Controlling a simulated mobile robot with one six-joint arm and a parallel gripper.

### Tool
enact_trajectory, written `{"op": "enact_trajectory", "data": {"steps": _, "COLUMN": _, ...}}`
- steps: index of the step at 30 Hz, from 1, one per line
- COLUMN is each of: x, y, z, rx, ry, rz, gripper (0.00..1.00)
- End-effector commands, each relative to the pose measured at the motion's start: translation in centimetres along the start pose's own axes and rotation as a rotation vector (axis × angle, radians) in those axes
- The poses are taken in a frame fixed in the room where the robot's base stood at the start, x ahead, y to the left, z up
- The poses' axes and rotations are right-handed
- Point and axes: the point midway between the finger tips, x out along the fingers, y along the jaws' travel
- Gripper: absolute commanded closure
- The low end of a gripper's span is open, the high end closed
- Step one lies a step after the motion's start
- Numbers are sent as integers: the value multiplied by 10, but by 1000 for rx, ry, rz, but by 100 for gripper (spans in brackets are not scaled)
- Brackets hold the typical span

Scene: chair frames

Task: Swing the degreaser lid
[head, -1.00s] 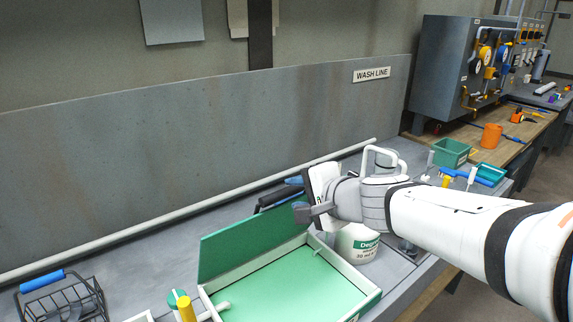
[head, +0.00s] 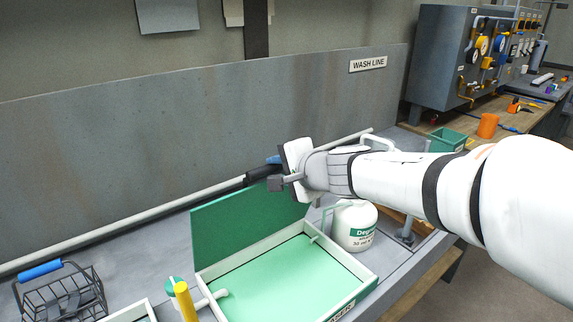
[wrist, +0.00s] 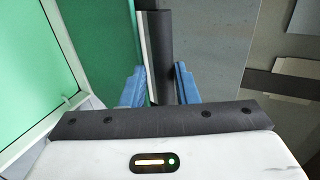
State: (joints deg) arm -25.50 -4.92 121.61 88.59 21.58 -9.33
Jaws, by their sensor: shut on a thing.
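The green lid (head: 235,225) stands raised along the back edge of a shallow, white-rimmed box (head: 360,283) with a pale green inside. In the wrist view the lid (wrist: 105,45) is on the left, with a dark bar (wrist: 159,50) along its edge. My gripper (head: 265,167) is at the lid's upper right in the head view. In the wrist view, the blue fingertips of my gripper (wrist: 160,88) stand on both sides of the dark bar, and it is shut on it. My wrist hides part of the lid's right end.
A white degreaser jug (head: 354,228) stands close right of the box. A wire basket (head: 62,292) with a blue handle is at the left. A yellow-and-green item (head: 181,296) is by the box's left corner. The grey wall panel (head: 200,130) rises behind.

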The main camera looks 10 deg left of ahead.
Motion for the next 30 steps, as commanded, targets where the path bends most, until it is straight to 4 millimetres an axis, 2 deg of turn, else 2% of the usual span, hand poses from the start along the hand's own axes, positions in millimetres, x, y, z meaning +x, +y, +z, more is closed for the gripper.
{"op": "enact_trajectory", "data": {"steps": 1, "x": 8, "y": 8, "z": 1, "rx": 3, "ry": -5, "rz": 19, "gripper": 93}}
{"op": "enact_trajectory", "data": {"steps": 15, "x": 48, "y": -23, "z": 1, "rx": 2, "ry": -6, "rz": 19, "gripper": 92}}
{"op": "enact_trajectory", "data": {"steps": 16, "x": 49, "y": -24, "z": 1, "rx": 3, "ry": -5, "rz": 19, "gripper": 72}}
{"op": "enact_trajectory", "data": {"steps": 25, "x": 41, "y": -24, "z": 0, "rx": 1, "ry": -3, "rz": 16, "gripper": 47}}
{"op": "enact_trajectory", "data": {"steps": 30, "x": 14, "y": -30, "z": 0, "rx": 0, "ry": 0, "rz": 4, "gripper": 47}}
